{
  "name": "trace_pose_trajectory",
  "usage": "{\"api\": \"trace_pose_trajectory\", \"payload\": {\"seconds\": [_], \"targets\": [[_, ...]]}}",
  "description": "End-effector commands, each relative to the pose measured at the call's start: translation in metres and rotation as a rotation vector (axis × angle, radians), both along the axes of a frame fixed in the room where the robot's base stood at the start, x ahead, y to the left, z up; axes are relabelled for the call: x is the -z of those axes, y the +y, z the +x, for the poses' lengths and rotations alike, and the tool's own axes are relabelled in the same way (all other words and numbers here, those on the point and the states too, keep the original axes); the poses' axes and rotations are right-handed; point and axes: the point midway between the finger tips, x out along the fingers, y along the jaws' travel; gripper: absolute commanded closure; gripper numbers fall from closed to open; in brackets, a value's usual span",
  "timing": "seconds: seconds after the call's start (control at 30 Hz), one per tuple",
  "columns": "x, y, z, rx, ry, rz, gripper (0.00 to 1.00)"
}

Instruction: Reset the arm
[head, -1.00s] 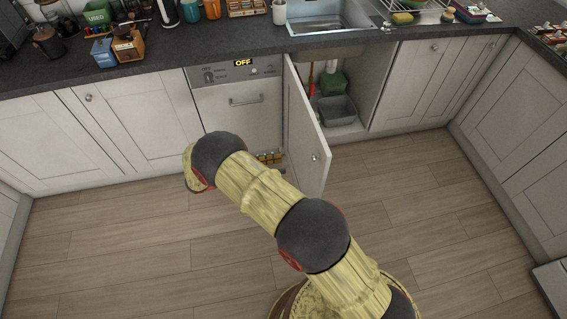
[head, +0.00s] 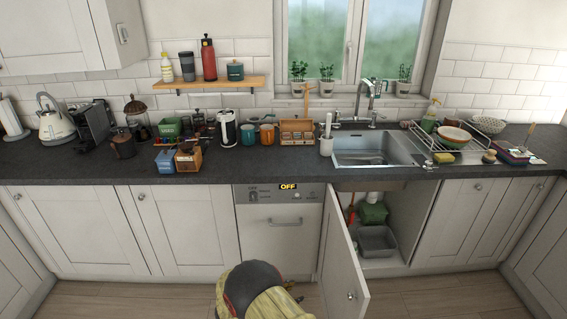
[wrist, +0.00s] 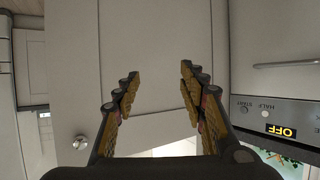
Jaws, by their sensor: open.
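My gripper (wrist: 159,77) is open and empty in the wrist view, its two dark and yellow fingers well apart. A white door panel with a round knob (wrist: 80,142) is behind the fingers; I cannot tell how close it is. The wrist picture is upside down, with the dishwasher panel (wrist: 278,117) reading OFF at the right. In the head view my arm (head: 255,292) shows only as a dark joint and a yellowish link at the bottom edge, before the dishwasher (head: 279,225). My gripper is hidden there.
The sink cabinet door (head: 342,262) stands open, jutting out right of the dishwasher. Inside are a grey bin (head: 377,242) and a green box (head: 373,213). The worktop (head: 90,180) holds many items, a sink (head: 372,150) and a dish rack (head: 440,143). Some floor shows at the right.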

Motion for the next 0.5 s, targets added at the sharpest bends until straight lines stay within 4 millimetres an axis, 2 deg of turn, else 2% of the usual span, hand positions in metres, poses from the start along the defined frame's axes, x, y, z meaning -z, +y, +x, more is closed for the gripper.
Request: {"api": "trace_pose_trajectory", "payload": {"seconds": [0.03, 0.1, 0.17, 0.27, 0.4, 0.5], "targets": [[0.003, 0.019, 0.013, -0.085, 0.006, 0.071, 0.58], [0.009, 0.047, 0.027, -0.208, 0.030, 0.174, 0.58], [0.007, 0.072, 0.036, -0.309, 0.058, 0.264, 0.58], [-0.007, 0.112, 0.040, -0.470, 0.119, 0.405, 0.58], [-0.046, 0.157, 0.025, -0.679, 0.236, 0.574, 0.58], [-0.084, 0.172, -0.001, -0.810, 0.338, 0.662, 0.58]]}}
